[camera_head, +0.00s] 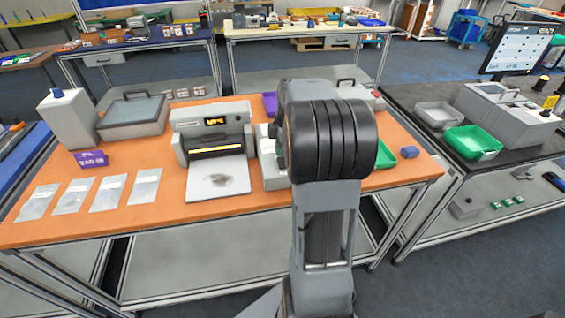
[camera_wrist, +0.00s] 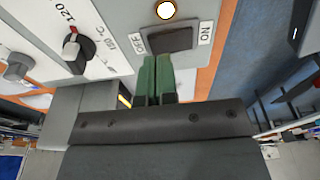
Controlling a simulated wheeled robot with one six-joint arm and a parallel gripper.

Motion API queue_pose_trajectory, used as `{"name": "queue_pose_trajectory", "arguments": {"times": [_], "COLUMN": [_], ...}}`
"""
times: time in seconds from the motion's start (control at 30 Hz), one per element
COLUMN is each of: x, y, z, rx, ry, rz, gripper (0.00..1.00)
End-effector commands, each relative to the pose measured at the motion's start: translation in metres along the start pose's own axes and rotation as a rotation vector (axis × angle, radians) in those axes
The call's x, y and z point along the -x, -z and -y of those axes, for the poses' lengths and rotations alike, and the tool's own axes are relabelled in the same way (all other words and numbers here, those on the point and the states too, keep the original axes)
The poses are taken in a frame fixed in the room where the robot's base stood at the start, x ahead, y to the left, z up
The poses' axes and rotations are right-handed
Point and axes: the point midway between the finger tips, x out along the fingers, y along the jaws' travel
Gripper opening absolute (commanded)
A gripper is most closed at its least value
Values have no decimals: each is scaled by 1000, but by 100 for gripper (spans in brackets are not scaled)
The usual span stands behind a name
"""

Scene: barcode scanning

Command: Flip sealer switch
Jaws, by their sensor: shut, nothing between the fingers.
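In the wrist view, the sealer's pale grey panel (camera_wrist: 115,25) fills the top left. It has a dark rocker switch (camera_wrist: 168,40) between the labels OFF on the left and ON on the right. A round indicator above the switch glows white with an orange rim. My gripper (camera_wrist: 157,60) has green fingers pressed together with nothing between them. The tips are at the lower edge of the switch, near its OFF side; I cannot tell whether they touch it. In the head view my arm hides the gripper and the switch.
A black dial (camera_wrist: 78,50) marked 120 and 150 sits left of the switch. In the head view, the orange table (camera_head: 250,200) holds a printer-like machine (camera_head: 213,135), flat pouches (camera_head: 145,187), a purple box (camera_head: 91,159) and a blue block (camera_head: 409,152). Green trays lie at right.

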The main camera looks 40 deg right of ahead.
Motion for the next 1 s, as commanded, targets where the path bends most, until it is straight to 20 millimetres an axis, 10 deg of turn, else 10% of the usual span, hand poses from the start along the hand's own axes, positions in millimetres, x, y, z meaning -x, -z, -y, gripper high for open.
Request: {"name": "queue_pose_trajectory", "arguments": {"times": [1.0], "x": [-16], "y": [-2], "z": [0], "rx": [0], "ry": [0], "rz": [0], "gripper": [0]}}
